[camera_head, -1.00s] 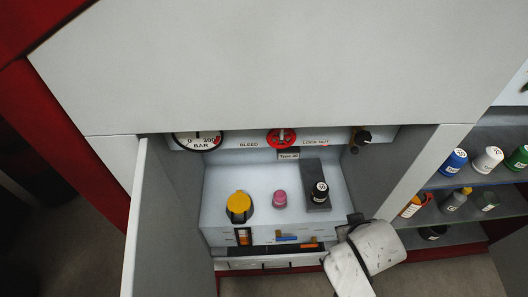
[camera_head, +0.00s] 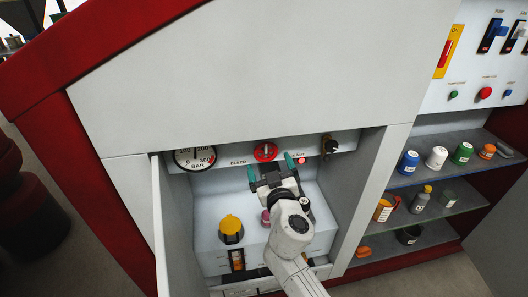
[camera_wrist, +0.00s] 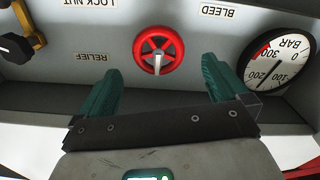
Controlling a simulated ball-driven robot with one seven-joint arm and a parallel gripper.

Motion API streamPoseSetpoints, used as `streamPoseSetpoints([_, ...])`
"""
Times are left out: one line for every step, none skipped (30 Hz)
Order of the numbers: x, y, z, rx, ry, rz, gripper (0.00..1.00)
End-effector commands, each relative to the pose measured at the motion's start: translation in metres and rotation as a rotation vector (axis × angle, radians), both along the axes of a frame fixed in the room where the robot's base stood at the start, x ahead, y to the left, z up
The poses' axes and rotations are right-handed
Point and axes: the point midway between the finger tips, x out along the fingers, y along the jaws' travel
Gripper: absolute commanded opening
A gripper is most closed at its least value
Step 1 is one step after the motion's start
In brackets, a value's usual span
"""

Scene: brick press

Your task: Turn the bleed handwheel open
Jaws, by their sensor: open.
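The bleed handwheel (camera_head: 265,151) is a red ring with a pale bar across its middle, on the back panel of the open compartment. It also shows in the wrist view (camera_wrist: 159,50), upright of centre, beside the upside-down BLEED label (camera_wrist: 218,11). My gripper (camera_head: 272,168) has teal fingers spread wide and holds nothing. It is just below the wheel in the head view. In the wrist view, the fingers (camera_wrist: 160,68) stand to either side of the wheel with gaps; I see no contact. The wheel is unobstructed in both views.
A pressure gauge (camera_head: 195,158) is left of the wheel, a black knob (camera_head: 329,146) right. Below are a yellow-capped part (camera_head: 231,228) and a pink knob (camera_head: 265,217), partly behind my arm. An open door (camera_head: 160,225) bounds the left. Bottle shelves (camera_head: 440,200) stand right.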

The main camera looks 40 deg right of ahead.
Motion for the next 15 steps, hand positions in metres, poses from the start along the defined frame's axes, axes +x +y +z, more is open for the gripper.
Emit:
streamPoseSetpoints([0.009,-0.007,0.003,0.001,-0.001,-0.001,1.0])
streamPoseSetpoints([0.013,-0.01,0.003,0.001,0.0,-0.002,1.0])
streamPoseSetpoints([0.019,-0.014,0.002,0.0,-0.001,-0.003,1.0])
streamPoseSetpoints([0.023,-0.017,0.002,0.0,0.0,-0.003,1.0])
streamPoseSetpoints([0.027,-0.02,0.002,0.0,-0.001,-0.003,1.0])
streamPoseSetpoints([0.032,-0.023,0.002,0.001,0.0,-0.002,1.0])
streamPoseSetpoints([0.036,-0.025,0.001,0.001,0.0,-0.002,1.0])
streamPoseSetpoints([0.039,-0.028,0.001,0.001,0.0,-0.002,1.0])
streamPoseSetpoints([0.042,-0.03,0.001,0.001,0.0,-0.002,1.0])
streamPoseSetpoints([0.045,-0.031,0.0,0.0,0.0,-0.002,1.0])
streamPoseSetpoints([0.047,-0.033,0.001,0.0,0.0,-0.002,1.0])
streamPoseSetpoints([0.049,-0.034,0.001,0.001,0.0,-0.002,1.0])
streamPoseSetpoints([0.05,-0.035,0.0,0.002,0.001,-0.001,1.0])
streamPoseSetpoints([0.051,-0.036,0.0,0.002,0.001,-0.002,1.0])
streamPoseSetpoints([0.052,-0.037,0.0,0.002,0.001,-0.002,1.0])
